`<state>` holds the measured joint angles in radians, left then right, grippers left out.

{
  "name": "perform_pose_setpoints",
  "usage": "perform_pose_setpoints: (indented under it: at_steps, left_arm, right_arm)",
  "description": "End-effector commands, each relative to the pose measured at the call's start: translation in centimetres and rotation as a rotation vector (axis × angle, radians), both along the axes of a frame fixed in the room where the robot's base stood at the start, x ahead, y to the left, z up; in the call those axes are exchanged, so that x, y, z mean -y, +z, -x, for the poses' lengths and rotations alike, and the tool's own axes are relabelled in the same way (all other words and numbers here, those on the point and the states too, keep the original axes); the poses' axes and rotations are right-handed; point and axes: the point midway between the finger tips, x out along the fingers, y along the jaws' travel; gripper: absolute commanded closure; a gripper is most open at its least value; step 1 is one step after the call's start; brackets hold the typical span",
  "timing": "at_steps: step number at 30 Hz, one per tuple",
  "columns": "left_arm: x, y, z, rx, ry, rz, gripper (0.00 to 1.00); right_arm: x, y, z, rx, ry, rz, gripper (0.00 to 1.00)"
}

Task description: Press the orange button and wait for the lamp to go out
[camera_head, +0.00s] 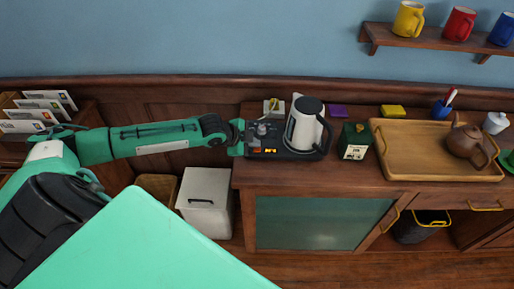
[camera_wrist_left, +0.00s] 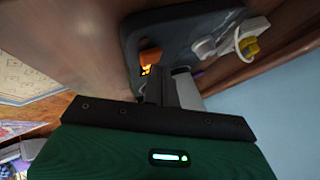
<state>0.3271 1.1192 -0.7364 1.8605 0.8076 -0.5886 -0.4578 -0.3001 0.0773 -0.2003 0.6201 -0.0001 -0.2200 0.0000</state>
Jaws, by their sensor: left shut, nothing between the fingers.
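The dark appliance base (camera_head: 290,156) stands on the wood cabinet top, with a white and black kettle (camera_head: 303,125) on its right part. A small orange button (camera_wrist_left: 150,55) shows on the base in the left wrist view. A lamp (camera_wrist_left: 146,70) beside it glows yellow-orange; its glow also shows at the base's front in the head view (camera_head: 270,150). My left gripper (camera_head: 242,137) is at the base's left end, shut and empty. In the left wrist view its fingers (camera_wrist_left: 165,82) reach close to the button and lamp; I cannot tell whether they touch. My right gripper is out of view.
A dark green box (camera_head: 355,141) stands right of the kettle, then a wooden tray (camera_head: 410,166) with a brown teapot (camera_head: 465,140). A white bin (camera_head: 204,200) stands on the floor left of the cabinet. A mug shelf (camera_head: 430,40) hangs above.

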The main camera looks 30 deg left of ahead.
Motion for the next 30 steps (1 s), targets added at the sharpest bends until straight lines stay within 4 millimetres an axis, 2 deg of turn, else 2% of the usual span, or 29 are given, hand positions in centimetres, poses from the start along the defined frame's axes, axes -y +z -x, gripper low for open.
perform_pose_setpoints:
  at_steps: [30]
  left_arm:
    - [-0.02,-0.96,0.02,0.000,0.000,-0.001,1.00]
  right_arm:
    - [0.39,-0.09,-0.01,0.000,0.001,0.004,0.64]
